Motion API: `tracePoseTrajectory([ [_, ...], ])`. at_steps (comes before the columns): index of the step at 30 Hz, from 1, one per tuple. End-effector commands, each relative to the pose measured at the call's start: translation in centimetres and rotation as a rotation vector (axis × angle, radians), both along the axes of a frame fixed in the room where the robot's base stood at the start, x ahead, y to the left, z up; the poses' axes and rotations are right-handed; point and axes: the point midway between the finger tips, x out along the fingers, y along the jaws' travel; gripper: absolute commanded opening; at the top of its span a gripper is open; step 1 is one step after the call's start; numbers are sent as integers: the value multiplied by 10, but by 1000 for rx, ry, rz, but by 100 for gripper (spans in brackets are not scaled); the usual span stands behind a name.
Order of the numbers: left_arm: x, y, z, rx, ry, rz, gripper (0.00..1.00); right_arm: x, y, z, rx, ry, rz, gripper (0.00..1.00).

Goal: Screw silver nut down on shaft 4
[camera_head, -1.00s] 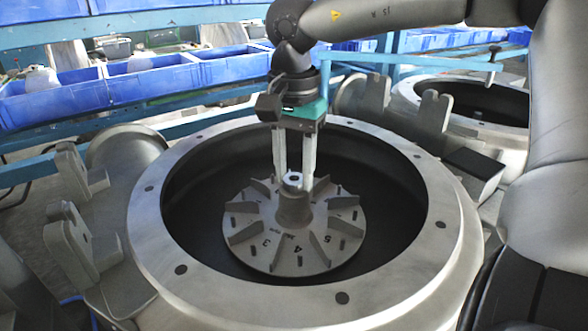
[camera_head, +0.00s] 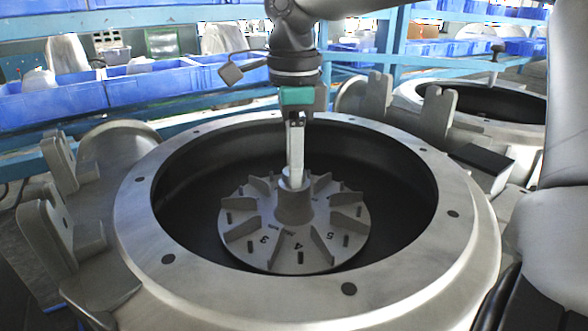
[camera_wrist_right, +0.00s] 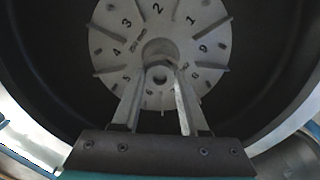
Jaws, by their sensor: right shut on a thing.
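My right gripper (camera_head: 293,178) points straight down over the middle of the grey finned disc (camera_head: 275,263). Its fingers overlap in the head view, seen nearly edge-on. In the right wrist view the fingertips (camera_wrist_right: 160,69) close in on a small silver nut (camera_wrist_right: 160,74) at the top of the central hub (camera_head: 294,208). The fingers hide most of the nut. The shaft under it is hidden. The disc carries printed numbers, fins and several short upright pins; the number 4 faces the front in the head view. My left gripper is not in view.
The disc sits inside a deep dark round housing with a wide metal rim (camera_head: 468,228) around my right gripper. Metal brackets (camera_head: 62,225) stand at the left. A second housing (camera_head: 485,100) is at the back right. Blue bins (camera_head: 150,85) line the back.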

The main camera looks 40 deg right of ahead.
Motion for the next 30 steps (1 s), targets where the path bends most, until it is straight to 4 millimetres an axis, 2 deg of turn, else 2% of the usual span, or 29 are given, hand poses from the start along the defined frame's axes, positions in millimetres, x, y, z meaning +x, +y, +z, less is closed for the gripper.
tracePoseTrajectory([
  [24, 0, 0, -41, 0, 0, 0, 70, 0, 0, -1, -3, -3, -1067, 0],
  [30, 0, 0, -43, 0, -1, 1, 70, 0, 0, -1, -2, 1, -1191, 0],
])
